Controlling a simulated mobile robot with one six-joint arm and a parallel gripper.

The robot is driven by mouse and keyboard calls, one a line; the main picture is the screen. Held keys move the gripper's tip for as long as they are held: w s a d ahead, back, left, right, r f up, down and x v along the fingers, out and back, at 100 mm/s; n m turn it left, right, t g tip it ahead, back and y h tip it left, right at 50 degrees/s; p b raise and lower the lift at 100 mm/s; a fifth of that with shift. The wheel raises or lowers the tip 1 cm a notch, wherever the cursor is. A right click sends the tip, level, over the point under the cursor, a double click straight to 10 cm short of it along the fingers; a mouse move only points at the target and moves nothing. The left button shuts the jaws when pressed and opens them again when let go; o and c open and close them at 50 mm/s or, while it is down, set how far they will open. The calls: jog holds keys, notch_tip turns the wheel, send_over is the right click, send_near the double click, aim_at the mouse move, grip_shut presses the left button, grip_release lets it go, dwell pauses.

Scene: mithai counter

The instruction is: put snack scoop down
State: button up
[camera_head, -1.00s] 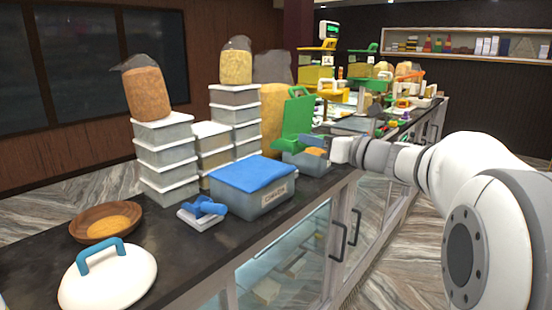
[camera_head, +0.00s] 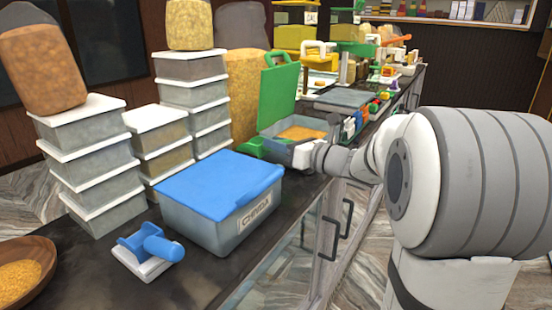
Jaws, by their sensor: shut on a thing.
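My gripper (camera_head: 306,156) is at the near right corner of an open clear tub (camera_head: 270,128) holding orange snack (camera_head: 302,133). It is small and partly hidden by its own wrist. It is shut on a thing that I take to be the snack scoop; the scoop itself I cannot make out. A green lid (camera_head: 278,92) stands raised behind the tub. A small green piece (camera_head: 254,148) shows at the tub's near left side.
A blue-lidded tub (camera_head: 222,198) stands nearer on the dark counter (camera_head: 185,283), with a blue and white tool (camera_head: 150,246) beside it. Stacked white-lidded boxes (camera_head: 95,165) stand behind. A wooden bowl (camera_head: 22,270) is at lower left. Free counter lies at the front.

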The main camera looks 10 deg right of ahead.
aim_at(265, 154)
notch_tip(265, 154, down, 4)
jog(key=shift+f, duration=0.15)
jog(key=shift+s, duration=0.15)
jog(key=o, duration=0.5)
jog(key=shift+f, duration=0.15)
jog(key=shift+c, duration=0.2)
jog(key=o, duration=0.5)
jog(key=shift+r, duration=0.3)
jog(key=b+v, duration=0.2)
jog(key=v, duration=1)
jog(key=shift+f, duration=0.1)
